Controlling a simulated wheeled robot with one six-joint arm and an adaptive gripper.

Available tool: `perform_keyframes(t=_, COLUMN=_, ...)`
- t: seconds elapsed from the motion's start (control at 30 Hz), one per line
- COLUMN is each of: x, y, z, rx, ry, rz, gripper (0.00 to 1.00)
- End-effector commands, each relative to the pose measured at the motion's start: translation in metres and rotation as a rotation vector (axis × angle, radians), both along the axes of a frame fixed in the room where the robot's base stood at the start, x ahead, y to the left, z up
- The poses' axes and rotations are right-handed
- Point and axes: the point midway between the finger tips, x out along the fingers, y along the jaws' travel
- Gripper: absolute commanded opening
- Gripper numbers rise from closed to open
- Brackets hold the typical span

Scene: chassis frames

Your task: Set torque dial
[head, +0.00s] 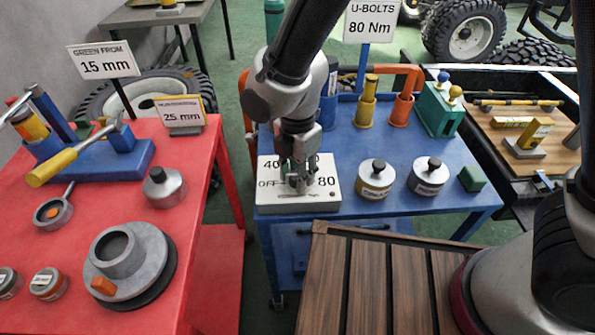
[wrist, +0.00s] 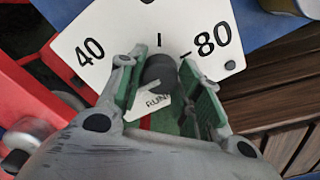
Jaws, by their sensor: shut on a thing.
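The torque dial box (head: 264,201) is a white block at the front left of the blue table, marked OFF, 40 and 80. Its white face (wrist: 110,25) also fills the upper wrist view, with 40 at left and 80 at right. My gripper (head: 298,184) reaches down onto the box from above. In the wrist view my gripper (wrist: 165,88) has its green-padded fingers on either side of the dark round knob (wrist: 160,70), shut on it. A pale tag with partly hidden lettering shows below the knob. The knob's pointer direction cannot be told.
A sign (head: 371,22) reads U-BOLTS 80 Nm. Two lidded metal tins (head: 376,182) (head: 428,178) and a green block (head: 472,179) stand right of the box. The red table (head: 200,230) is at left, and brown slats (head: 365,285) are in front.

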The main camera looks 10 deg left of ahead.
Motion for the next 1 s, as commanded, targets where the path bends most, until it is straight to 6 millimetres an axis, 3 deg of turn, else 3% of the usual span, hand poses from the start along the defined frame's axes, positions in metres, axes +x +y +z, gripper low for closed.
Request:
perform_keyframes(t=0.7, x=0.0008, y=0.0009, z=0.0008, rx=0.002, ry=-0.002, rz=0.073, gripper=0.11)
perform_keyframes(t=0.73, x=0.0008, y=0.0009, z=0.0007, rx=0.002, ry=-0.002, rz=0.073, gripper=0.40)
perform_keyframes(t=0.8, x=0.0007, y=0.0008, z=0.0007, rx=0.002, ry=-0.002, rz=0.072, gripper=0.53)
perform_keyframes(t=0.83, x=0.0006, y=0.0007, z=0.0006, rx=0.002, ry=-0.001, rz=0.072, gripper=0.57)
perform_keyframes(t=1.0, x=0.0003, y=0.0004, z=0.0003, rx=0.001, ry=-0.001, rz=0.071, gripper=0.57)
